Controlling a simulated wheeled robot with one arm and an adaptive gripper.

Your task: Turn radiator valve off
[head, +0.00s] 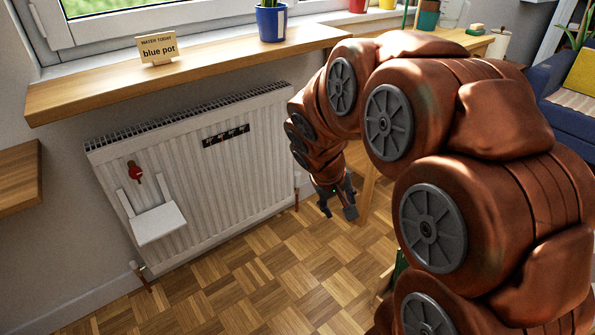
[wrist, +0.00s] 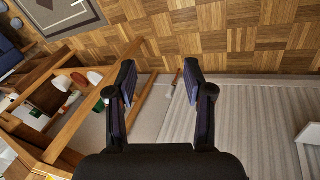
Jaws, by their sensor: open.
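A red valve handle (head: 135,172) sits on the left part of the white radiator (head: 235,165), above a small white shelf (head: 158,222). Its exact setting is too small to read. A pipe fitting (head: 138,270) shows low at the radiator's left end. My gripper (head: 338,204) is open and empty, pointing down beyond the radiator's right end, well apart from the red handle. In the wrist view my gripper's two fingers (wrist: 160,80) are spread, with the ribbed radiator (wrist: 245,110) to the right. The red handle is not visible there.
A wooden sill (head: 200,75) juts out above the radiator, with a "blue pot" sign (head: 158,50) and a blue pot (head: 271,22). A wooden shelf (head: 18,180) is at left. A wooden table frame (wrist: 80,130) stands beside my gripper. The parquet floor (head: 270,260) in front is clear.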

